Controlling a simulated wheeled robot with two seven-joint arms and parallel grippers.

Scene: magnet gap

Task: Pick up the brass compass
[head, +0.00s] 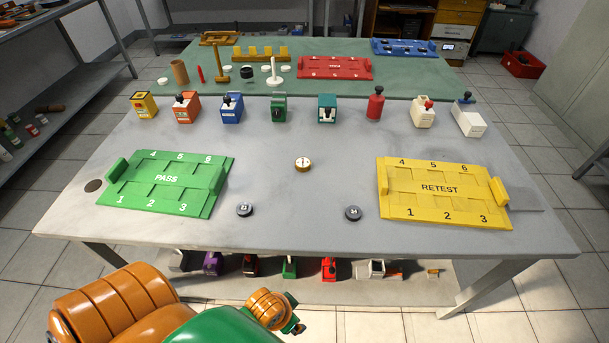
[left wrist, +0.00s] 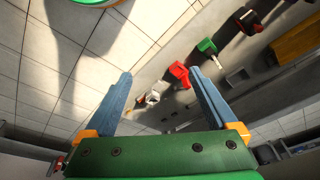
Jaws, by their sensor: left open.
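The brass compass (head: 302,164) is a small round disc with a brass-coloured rim and a pale face. It lies flat on the grey table in the head view, between the green PASS tray and the yellow RETEST tray. My left gripper (left wrist: 160,75) shows its two blue fingers spread wide apart in the left wrist view, with nothing between them. It is away from the compass, which is not seen in that view. In the head view my left arm is low at the front, below the table's near edge; its fingers are not clear there. My right gripper is not in view.
The green tray (head: 124,199) and yellow tray (head: 394,204) flank the compass. Two dark discs (head: 244,210) (head: 352,213) lie nearer the front. A row of coloured devices, including a blue one (head: 232,112), stands behind. Grey tabletop around the compass is clear. A lower shelf holds several items.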

